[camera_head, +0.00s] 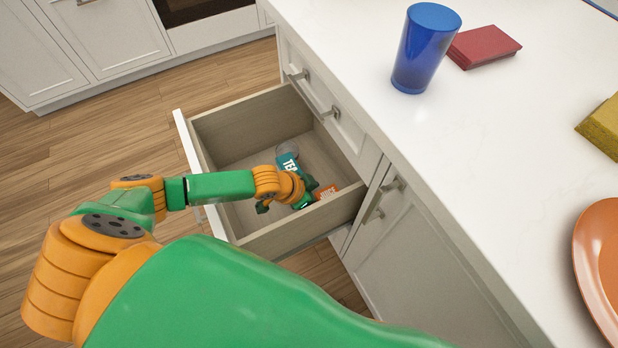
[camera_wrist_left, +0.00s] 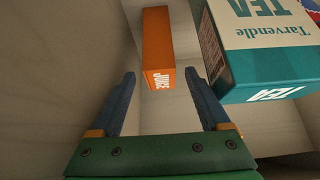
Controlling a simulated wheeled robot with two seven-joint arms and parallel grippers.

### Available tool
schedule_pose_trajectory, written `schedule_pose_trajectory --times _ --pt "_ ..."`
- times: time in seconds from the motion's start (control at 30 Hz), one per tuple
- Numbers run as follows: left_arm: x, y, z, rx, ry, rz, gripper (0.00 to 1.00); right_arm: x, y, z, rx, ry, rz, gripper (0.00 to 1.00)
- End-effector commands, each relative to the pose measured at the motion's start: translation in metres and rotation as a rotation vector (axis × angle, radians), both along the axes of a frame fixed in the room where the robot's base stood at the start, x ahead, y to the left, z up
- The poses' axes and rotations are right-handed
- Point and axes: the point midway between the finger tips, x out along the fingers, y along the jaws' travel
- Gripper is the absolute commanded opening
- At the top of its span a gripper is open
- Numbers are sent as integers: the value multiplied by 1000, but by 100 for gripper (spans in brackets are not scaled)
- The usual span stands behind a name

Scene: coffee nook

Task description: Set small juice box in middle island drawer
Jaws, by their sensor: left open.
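The small orange juice box (camera_head: 327,191) is inside the open drawer (camera_head: 240,122) of the island, near its front-right side in the head view. In the left wrist view the juice box (camera_wrist_left: 158,45) lies in line with the gap between my fingers, apart from both. My left gripper (camera_wrist_left: 160,76) is open and empty, reaching down into the drawer. In the head view my left gripper (camera_head: 285,195) partly covers the drawer's contents, so its fingertips are hard to see. My right gripper is out of view.
A teal tea box (camera_wrist_left: 270,55) is in the drawer, close by my finger on the right. The white counter (camera_head: 480,150) carries a blue cup (camera_head: 425,48), red napkins (camera_head: 484,46), a yellow sponge (camera_head: 602,127) and an orange plate (camera_head: 600,262).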

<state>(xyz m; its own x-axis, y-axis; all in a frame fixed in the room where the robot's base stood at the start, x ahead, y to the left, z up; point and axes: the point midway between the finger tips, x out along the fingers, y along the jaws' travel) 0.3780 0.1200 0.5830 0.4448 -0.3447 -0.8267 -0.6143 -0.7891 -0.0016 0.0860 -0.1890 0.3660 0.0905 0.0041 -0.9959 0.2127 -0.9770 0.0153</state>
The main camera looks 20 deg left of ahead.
Motion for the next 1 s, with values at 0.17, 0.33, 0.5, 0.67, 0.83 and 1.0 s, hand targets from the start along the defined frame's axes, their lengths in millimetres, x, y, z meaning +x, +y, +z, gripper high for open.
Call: schedule_pose_trajectory --times 0.17,0.33,0.5,0.67,0.83,1.0 --pt "-19 14 39 3 1 -2 79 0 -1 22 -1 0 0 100" --pt "-33 26 65 2 1 -2 79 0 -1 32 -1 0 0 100" --pt "-41 32 78 1 0 -1 79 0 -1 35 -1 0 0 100" --pt "-43 33 81 0 0 -1 79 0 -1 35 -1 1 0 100" --pt "-43 33 80 0 0 -1 79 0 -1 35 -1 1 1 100" --pt "-43 33 80 0 0 -1 79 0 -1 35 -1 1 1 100"
